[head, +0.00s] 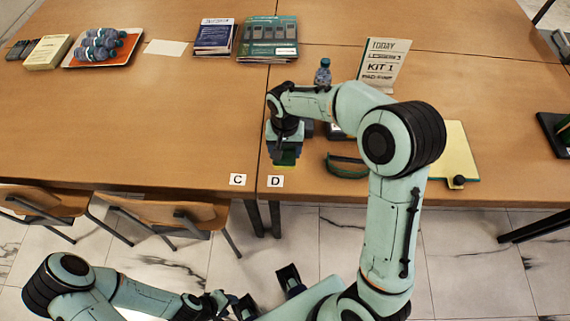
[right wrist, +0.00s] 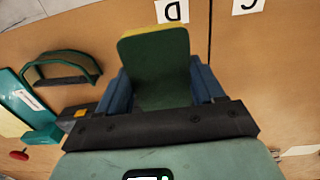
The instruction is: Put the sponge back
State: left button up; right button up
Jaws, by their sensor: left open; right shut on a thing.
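The sponge, dark green with a yellow edge (right wrist: 160,75), is between the blue fingers of my right gripper in the right wrist view. My right gripper (head: 285,152) is shut on it over the table's front edge area, just above the card marked D (head: 275,181) in the head view. Only a small green and yellow part of the sponge (head: 287,160) shows there; the gripper hides the rest. I cannot tell whether the sponge touches the table. My left gripper (head: 268,294) is open and empty, low in front of the table.
A card marked C (head: 238,180) lies left of D. A dark green curved strap-like thing (head: 347,172) lies right of the gripper. Behind stand a bottle (head: 323,73) and a sign (head: 384,62). A yellow board (head: 455,150) lies right. The table left of C is clear.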

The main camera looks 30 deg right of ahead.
aim_at(285, 150)
notch_tip(285, 150, down, 9)
jog(key=shift+r, duration=0.15)
dwell(0.4)
jog(key=shift+b, duration=0.35)
jog(key=o, duration=1)
jog(key=shift+r, duration=0.15)
notch_tip(285, 150, up, 12)
jog(key=shift+f+p, duration=0.1)
jog(key=shift+p, duration=0.5)
